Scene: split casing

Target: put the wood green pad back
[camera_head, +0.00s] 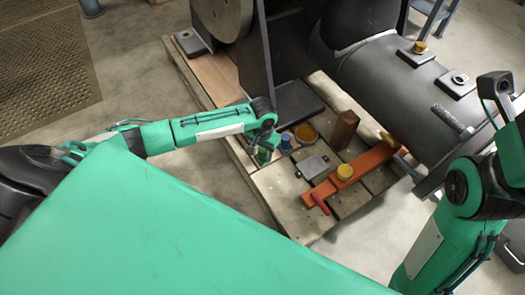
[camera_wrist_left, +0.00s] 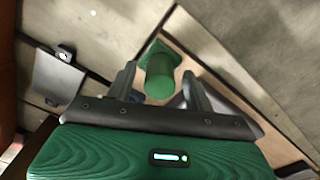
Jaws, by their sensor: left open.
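The green pad (camera_wrist_left: 160,73) has a flat base with a round knob standing on it. In the left wrist view it is on the boards, and the knob shows between the two fingers of my left gripper (camera_wrist_left: 159,82). I cannot tell whether the fingers touch it. In the head view my left gripper (camera_head: 265,143) reaches down at the left edge of the wooden pallet, and the green pad (camera_head: 263,156) is partly hidden beneath it. My left gripper is open. My right arm enters at the right, with its gripper out of view.
The pallet (camera_head: 290,215) also bears a blue knobbed piece (camera_head: 285,143), an orange round piece (camera_head: 306,134), a brown block (camera_head: 344,129), a grey plate (camera_head: 312,167) and an orange bar (camera_head: 350,174). A dark casing (camera_head: 400,75) and an upright black plate (camera_head: 257,60) stand behind.

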